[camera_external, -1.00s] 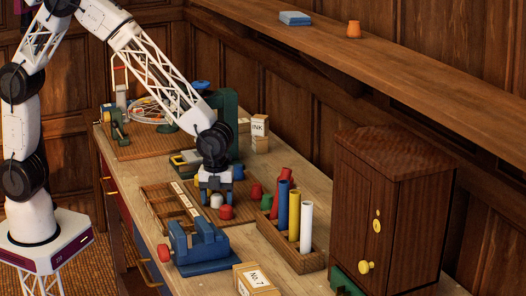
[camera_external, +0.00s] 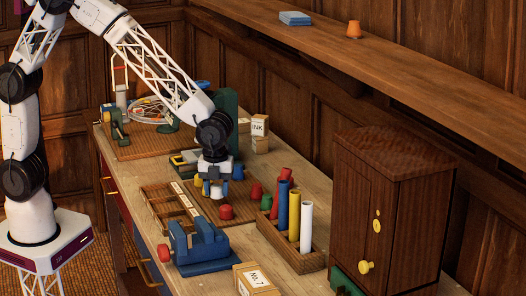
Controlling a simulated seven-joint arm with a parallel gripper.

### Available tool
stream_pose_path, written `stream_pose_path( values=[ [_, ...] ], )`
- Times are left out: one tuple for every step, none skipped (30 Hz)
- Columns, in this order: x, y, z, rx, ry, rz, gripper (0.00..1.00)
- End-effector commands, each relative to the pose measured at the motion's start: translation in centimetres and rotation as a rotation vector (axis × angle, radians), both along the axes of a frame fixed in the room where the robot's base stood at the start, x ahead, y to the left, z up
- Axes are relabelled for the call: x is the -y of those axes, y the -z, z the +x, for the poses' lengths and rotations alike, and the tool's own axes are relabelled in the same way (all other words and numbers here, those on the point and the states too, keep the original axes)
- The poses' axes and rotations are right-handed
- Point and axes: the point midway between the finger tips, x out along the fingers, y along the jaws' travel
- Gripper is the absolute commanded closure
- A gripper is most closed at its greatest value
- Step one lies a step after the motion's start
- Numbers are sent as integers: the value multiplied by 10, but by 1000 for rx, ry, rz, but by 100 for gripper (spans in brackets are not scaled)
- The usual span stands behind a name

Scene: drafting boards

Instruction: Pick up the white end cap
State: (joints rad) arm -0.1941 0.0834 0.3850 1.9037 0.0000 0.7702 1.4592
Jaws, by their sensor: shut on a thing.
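The white end cap (camera_external: 217,193) is between the blue fingertips of my gripper (camera_external: 216,189). My gripper is shut on it, and the fingers hide part of its sides. The cap appears a little above the brown mat (camera_external: 235,211); the exact gap is hard to tell. A red end cap (camera_external: 226,212) stands on the mat just in front and to the right of it.
A yellow cap (camera_external: 197,182) and a blue cap (camera_external: 238,172) are close by. A wooden rack (camera_external: 294,258) holding coloured tubes stands to the right. A blue vise (camera_external: 203,247) is in front, and a divided tray (camera_external: 158,208) is to the left.

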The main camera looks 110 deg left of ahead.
Motion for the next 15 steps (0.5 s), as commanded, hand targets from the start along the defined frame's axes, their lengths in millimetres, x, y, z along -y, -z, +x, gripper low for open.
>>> stream_pose_path(
  values=[
    [0,-8,-1,3,0,1,80],
    [1,-6,-6,1,0,0,80],
    [2,-6,-10,1,0,0,80],
    [3,-7,-14,1,0,0,80],
    [3,-7,-18,1,0,0,80],
    [5,-8,-24,1,0,0,80],
    [5,-8,-28,1,0,0,80],
    [6,-8,-32,0,0,0,80],
    [7,-9,-38,1,0,0,80],
    [8,-9,-43,1,0,0,80],
    [9,-9,-48,1,0,0,80],
    [10,-10,-54,1,0,0,80],
    [11,-11,-58,2,0,1,80],
    [12,-11,-63,2,0,1,85],
    [13,-12,-70,1,0,0,90]
  ],
)
